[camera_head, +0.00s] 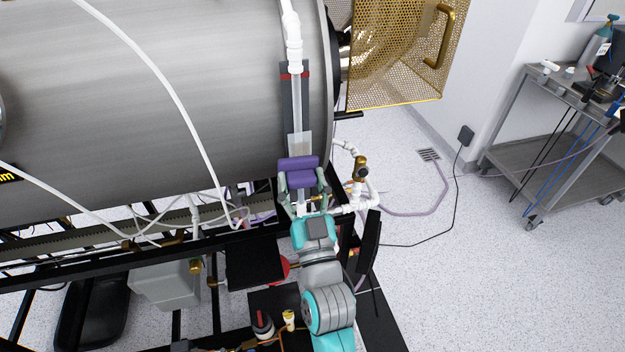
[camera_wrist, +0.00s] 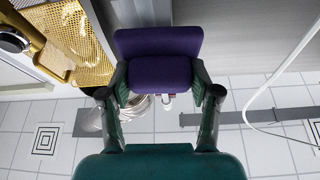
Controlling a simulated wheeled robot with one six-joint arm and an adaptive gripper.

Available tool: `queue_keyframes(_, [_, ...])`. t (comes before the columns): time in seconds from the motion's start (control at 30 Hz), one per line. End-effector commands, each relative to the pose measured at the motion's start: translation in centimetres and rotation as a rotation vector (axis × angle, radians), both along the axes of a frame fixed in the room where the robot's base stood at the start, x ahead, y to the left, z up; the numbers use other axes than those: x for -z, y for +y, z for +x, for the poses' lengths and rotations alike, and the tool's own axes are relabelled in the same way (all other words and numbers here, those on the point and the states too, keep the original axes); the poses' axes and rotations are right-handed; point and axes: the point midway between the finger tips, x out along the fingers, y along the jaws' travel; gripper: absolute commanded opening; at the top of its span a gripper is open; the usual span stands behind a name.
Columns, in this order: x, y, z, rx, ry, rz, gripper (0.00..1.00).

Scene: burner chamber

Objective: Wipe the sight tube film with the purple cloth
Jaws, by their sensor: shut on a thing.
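The purple cloth (camera_head: 299,164) is a folded pad held between the fingers of my gripper (camera_head: 303,182). It also shows in the wrist view (camera_wrist: 160,72), clamped between the two fingertips of my gripper (camera_wrist: 161,92). The sight tube (camera_head: 295,105) is a clear upright tube on a dark backing strip with red marks, on the side of the steel chamber. A pale, whitish film patch (camera_head: 300,145) shows on its lower part, just above the cloth. The cloth is at the lower end of the tube; I cannot tell whether it touches it.
The large steel chamber (camera_head: 170,90) fills the upper left, with white hoses across it. A gold mesh guard (camera_head: 400,60) stands at its right end. White pipe fittings with a brass valve (camera_head: 361,168) sit just right of my gripper. A grey cart (camera_head: 550,130) is far right; floor between is mostly clear.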

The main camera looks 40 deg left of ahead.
Motion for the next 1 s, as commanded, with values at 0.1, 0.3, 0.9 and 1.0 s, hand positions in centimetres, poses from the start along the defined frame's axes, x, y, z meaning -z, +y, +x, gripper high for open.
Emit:
queue_keyframes(0.1, [0.2,0.8,-0.6,-0.006,0.004,-0.005,0.24])
queue_keyframes(0.3, [0.1,1.1,-0.8,-0.007,0.006,-0.004,0.24])
queue_keyframes(0.9, [-3.0,0.4,-0.5,-0.003,0.001,0.001,0.24])
queue_keyframes(1.0, [-2.9,-0.2,0.2,-0.001,0.002,0.0,0.24])
